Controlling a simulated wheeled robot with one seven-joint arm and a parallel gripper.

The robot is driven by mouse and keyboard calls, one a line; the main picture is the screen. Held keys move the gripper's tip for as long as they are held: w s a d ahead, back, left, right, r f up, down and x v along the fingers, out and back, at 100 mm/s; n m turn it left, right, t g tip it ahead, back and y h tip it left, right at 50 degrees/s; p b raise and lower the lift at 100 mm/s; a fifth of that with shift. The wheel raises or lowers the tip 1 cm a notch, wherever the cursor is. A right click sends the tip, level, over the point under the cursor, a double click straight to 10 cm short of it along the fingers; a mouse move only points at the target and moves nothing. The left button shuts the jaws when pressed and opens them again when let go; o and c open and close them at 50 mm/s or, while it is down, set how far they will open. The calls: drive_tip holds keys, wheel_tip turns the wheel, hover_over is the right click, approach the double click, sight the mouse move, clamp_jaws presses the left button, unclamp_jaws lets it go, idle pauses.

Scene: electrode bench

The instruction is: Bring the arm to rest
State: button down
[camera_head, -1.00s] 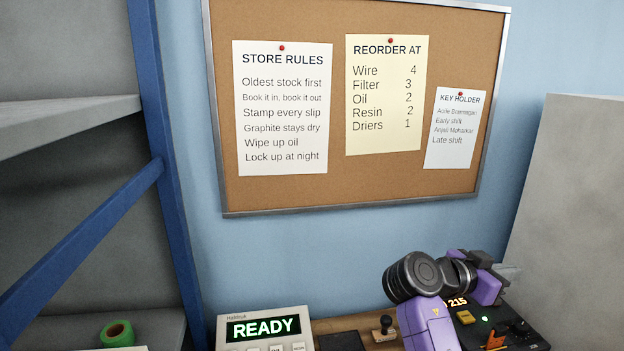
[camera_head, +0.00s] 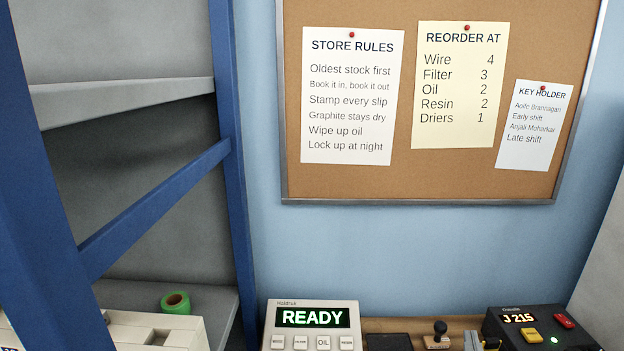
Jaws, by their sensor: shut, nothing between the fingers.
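My gripper is not in view. At most a small pale and dark piece shows at the bottom edge, left of the black box, and I cannot tell whether it is part of my arm. Whether my arm is moving or still cannot be seen here.
A device reading READY (camera_head: 312,334) stands on the bench at bottom centre. Right of it are a dark pad (camera_head: 388,342), a stamp (camera_head: 437,338) and a black box reading J 215 (camera_head: 540,325). Blue shelving (camera_head: 235,150) with green tape (camera_head: 176,303) fills the left. A corkboard (camera_head: 440,178) hangs behind.

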drive_tip(key=s+a+f+n+y+b, duration=0.1)
drive_tip(key=s+a+f, duration=0.1)
drive_tip(key=s, duration=0.4)
drive_tip(key=s+a+f+t+y+b, duration=0.1)
drive_tip(key=s+a+f+y, duration=0.1)
drive_tip(key=s+a, duration=0.2)
drive_tip(key=s+a+f+n+t+y+b, duration=0.1)
drive_tip(key=s+a+y, duration=0.1)
drive_tip(key=s, duration=0.7)
drive_tip(key=shift+s+a+f+n, duration=0.15)
drive_tip(key=shift+a+f, duration=0.05)
drive_tip(key=shift+a, duration=0.25)
drive_tip(key=shift+s+a+f+n, duration=0.15)
drive_tip(key=shift+a+f, duration=0.05)
drive_tip(key=shift+a, duration=0.2)
drive_tip(key=s+a+f+g+b, duration=0.1)
drive_tip(key=s+f+b, duration=0.1)
drive_tip(key=s, duration=0.8)
drive_tip(key=s+f+g+y+b, duration=0.1)
drive_tip(key=s+f+g+b, duration=0.1)
drive_tip(key=s, duration=0.8)
drive_tip(key=shift+s+a+f, duration=0.15)
drive_tip(key=shift+a+f, duration=0.2)
drive_tip(key=shift+f, duration=0.3)
